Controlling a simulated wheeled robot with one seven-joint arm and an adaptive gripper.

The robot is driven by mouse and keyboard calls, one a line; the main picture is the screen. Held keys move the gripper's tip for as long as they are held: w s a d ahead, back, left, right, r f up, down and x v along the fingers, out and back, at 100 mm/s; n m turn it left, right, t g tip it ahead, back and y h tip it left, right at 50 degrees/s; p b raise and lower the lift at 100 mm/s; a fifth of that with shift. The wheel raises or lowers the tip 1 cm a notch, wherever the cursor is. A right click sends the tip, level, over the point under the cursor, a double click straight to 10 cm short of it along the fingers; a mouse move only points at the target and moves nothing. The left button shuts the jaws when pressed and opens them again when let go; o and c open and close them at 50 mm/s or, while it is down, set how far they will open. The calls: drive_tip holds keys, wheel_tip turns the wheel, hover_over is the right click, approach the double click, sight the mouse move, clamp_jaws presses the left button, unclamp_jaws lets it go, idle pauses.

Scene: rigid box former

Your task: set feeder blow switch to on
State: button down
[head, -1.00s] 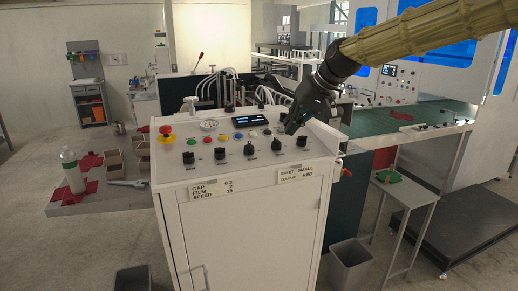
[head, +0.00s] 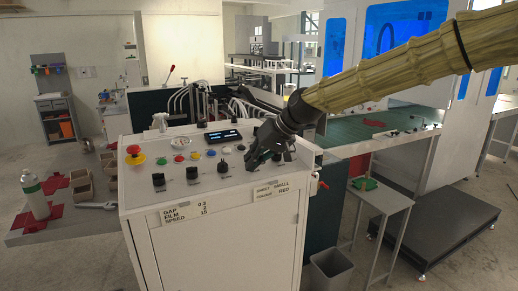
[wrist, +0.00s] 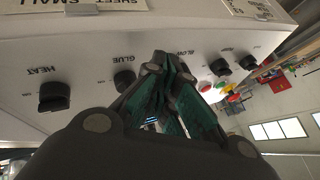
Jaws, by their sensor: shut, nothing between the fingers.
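The feeder BLOW switch is a black rotary knob on the white, sloping control panel (head: 140,200). In the wrist view its BLOW label shows just past my fingertips, and the fingers hide the knob, so its setting cannot be read there. By the row order it matches the third knob from the left (head: 223,167) in the head view. My gripper (head: 254,164) is shut and empty, pointing down over the panel to the right of that knob. It also shows in the wrist view (wrist: 168,68). Whether it touches the panel is unclear.
The GLUE knob (wrist: 124,80) and HEAT knob (wrist: 55,96) are neighbours in the same row. Two more knobs, one at the row's end (head: 158,180), share it. A red emergency button (head: 134,154), coloured buttons and a display (head: 223,136) lie behind. A grey bin (head: 335,268) stands at the right.

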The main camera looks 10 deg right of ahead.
sight(223, 166)
drive_tip(key=shift+p+x, duration=0.35)
drive_tip(key=shift+x, duration=0.85)
drive_tip(key=a+p, duration=0.1)
drive_tip(key=a, duration=0.2)
drive_tip(key=shift+r, duration=0.1)
drive_tip(key=shift+s+a+p, duration=0.15)
drive_tip(key=shift+a+p, duration=0.2)
drive_tip(key=shift+a, duration=0.05)
